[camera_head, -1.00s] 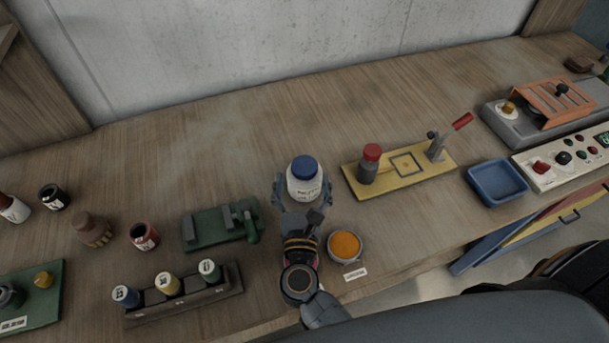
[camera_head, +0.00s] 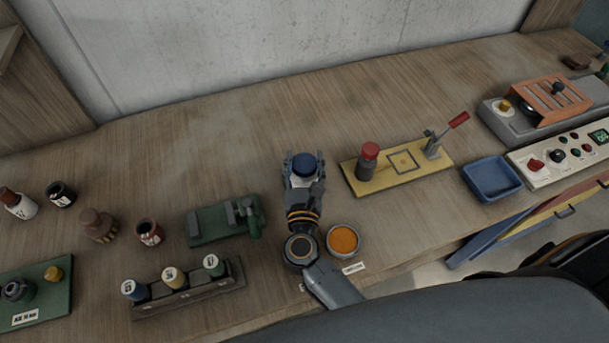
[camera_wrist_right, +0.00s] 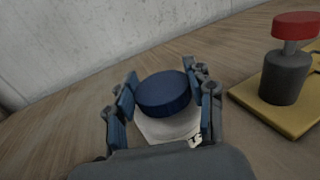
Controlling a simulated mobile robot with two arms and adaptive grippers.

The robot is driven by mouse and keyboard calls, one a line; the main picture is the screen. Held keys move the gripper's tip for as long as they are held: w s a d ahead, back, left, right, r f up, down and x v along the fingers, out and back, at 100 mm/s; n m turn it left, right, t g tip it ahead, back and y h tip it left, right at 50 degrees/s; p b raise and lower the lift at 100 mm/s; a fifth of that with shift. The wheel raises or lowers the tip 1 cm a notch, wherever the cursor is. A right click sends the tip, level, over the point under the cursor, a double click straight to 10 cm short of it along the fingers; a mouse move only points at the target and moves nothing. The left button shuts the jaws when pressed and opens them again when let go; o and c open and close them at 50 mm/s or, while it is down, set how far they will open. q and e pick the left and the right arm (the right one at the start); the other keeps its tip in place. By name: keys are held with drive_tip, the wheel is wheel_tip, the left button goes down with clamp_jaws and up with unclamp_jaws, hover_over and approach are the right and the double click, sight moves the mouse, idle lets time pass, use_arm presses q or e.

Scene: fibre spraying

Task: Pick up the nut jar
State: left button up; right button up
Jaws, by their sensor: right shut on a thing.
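The nut jar (camera_head: 305,165) is a white jar with a blue lid in the middle of the wooden bench. In the right wrist view its blue lid (camera_wrist_right: 163,93) and part of its white, lettered body show between the fingers. My right gripper (camera_head: 303,172) is shut on the jar, with a finger on each side of it. The gripper hides most of the jar body in the head view, so I cannot tell whether its base touches the bench. My left gripper is not in view.
A bowl of orange material (camera_head: 343,240) stands close right of my right wrist. A yellow board (camera_head: 400,170) with a red-topped bottle is right of the jar. A green fixture (camera_head: 215,224) and a rack of vials (camera_head: 190,290) are to the left. Bench behind the jar is clear.

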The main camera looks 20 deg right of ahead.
clamp_jaws()
drive_tip(key=shift+r, duration=0.1)
